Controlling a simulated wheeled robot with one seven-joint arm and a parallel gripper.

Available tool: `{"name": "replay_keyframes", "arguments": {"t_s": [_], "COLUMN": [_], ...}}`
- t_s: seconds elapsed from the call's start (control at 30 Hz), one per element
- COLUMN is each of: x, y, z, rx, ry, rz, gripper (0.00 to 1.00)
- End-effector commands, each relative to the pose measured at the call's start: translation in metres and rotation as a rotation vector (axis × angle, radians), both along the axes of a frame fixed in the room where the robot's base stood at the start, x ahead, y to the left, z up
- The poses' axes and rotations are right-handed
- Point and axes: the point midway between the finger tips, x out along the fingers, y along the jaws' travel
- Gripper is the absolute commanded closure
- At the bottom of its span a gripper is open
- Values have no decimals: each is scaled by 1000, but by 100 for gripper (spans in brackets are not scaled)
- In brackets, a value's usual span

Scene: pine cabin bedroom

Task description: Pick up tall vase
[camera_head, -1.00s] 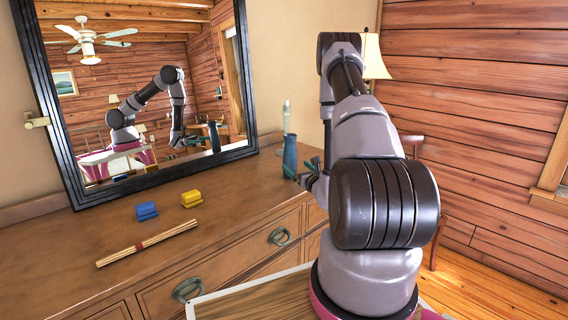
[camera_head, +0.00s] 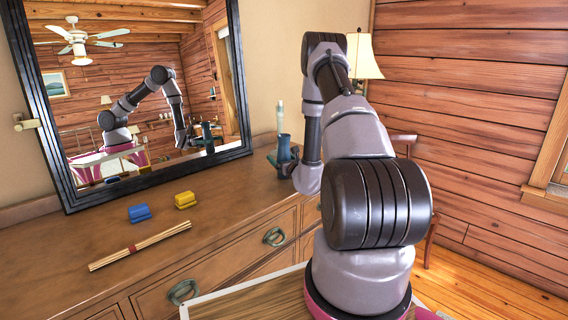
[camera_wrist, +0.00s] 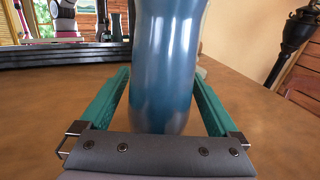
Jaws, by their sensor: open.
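The tall vase (camera_head: 284,148) is blue and stands upright on the wooden dresser (camera_head: 222,205), near its back right part. In the wrist view the vase (camera_wrist: 163,70) fills the middle, and its top is cut off by the frame. My gripper (camera_wrist: 162,85) is open, with one teal finger on each side of the vase's lower body. A gap shows between the right finger and the vase; the left finger is close to the vase's side. In the head view my gripper (camera_head: 284,160) is small and partly hidden by the vase and my arm.
A pale bottle-like object (camera_head: 280,115) stands behind the vase. A black-framed mirror (camera_head: 238,100) leans at the back. A lamp (camera_head: 363,58) stands behind my arm.

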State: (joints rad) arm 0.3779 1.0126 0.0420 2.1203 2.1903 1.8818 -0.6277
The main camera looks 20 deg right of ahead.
Motion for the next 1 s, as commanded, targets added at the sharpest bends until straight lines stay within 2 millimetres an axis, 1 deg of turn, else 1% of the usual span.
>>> {"name": "replay_keyframes", "arguments": {"t_s": [0.1, 0.13, 0.17, 0.2, 0.27, 0.3, 0.37, 0.4, 0.63, 0.77, 0.87, 1.0], "x": [0, 0, 0, 0, 0, 0, 0, 0, 0, 0, 0, 0], "y": [0, 0, 0, 0, 0, 0, 0, 0, 0, 0, 0, 0], "z": [0, 0, 0, 0, 0, 0, 0, 0, 1, 8, 20, 47], "rx": [0, 0, 0, 0, 0, 0, 0, 0, 0, 0, -2, -3], "ry": [0, 0, 0, 0, 0, 0, 0, 0, -1, -2, -4, -5], "rz": [0, 0, 0, 0, 0, 0, 0, 0, 0, 0, 0, 1], "gripper": [3, 7, 19, 34, 57, 72, 95, 100, 100, 100, 100, 100]}}
